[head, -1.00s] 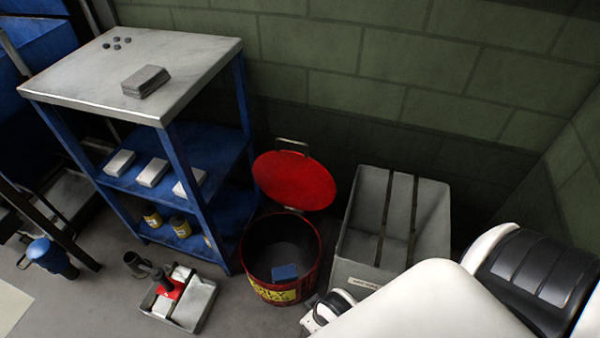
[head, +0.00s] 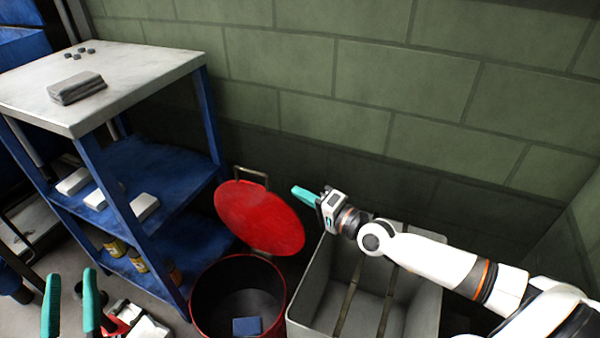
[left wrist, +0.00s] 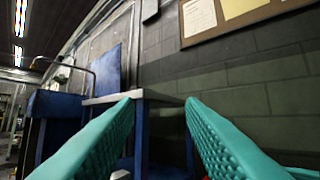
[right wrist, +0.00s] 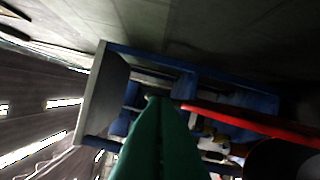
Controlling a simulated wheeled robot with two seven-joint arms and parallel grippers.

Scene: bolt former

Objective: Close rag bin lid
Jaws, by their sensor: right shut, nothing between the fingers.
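The red rag bin (head: 206,322) stands on the floor with a blue rag (head: 247,326) inside. Its red round lid (head: 258,216) stands open, tilted up at the back of the bin, with a metal handle (head: 252,175) at its top edge. My right gripper (head: 303,193) is shut and empty, just right of the lid and above the grey bin, apart from the lid. In the right wrist view the lid (right wrist: 255,122) shows edge-on to the right of the shut teal fingers (right wrist: 152,105). My left gripper (head: 72,285) is open and empty at the lower left.
A grey open bin (head: 427,312) stands right of the rag bin, under my right arm. A blue shelf unit with a grey top (head: 130,85) stands at the left, close to the lid. A green block wall (head: 400,90) is behind.

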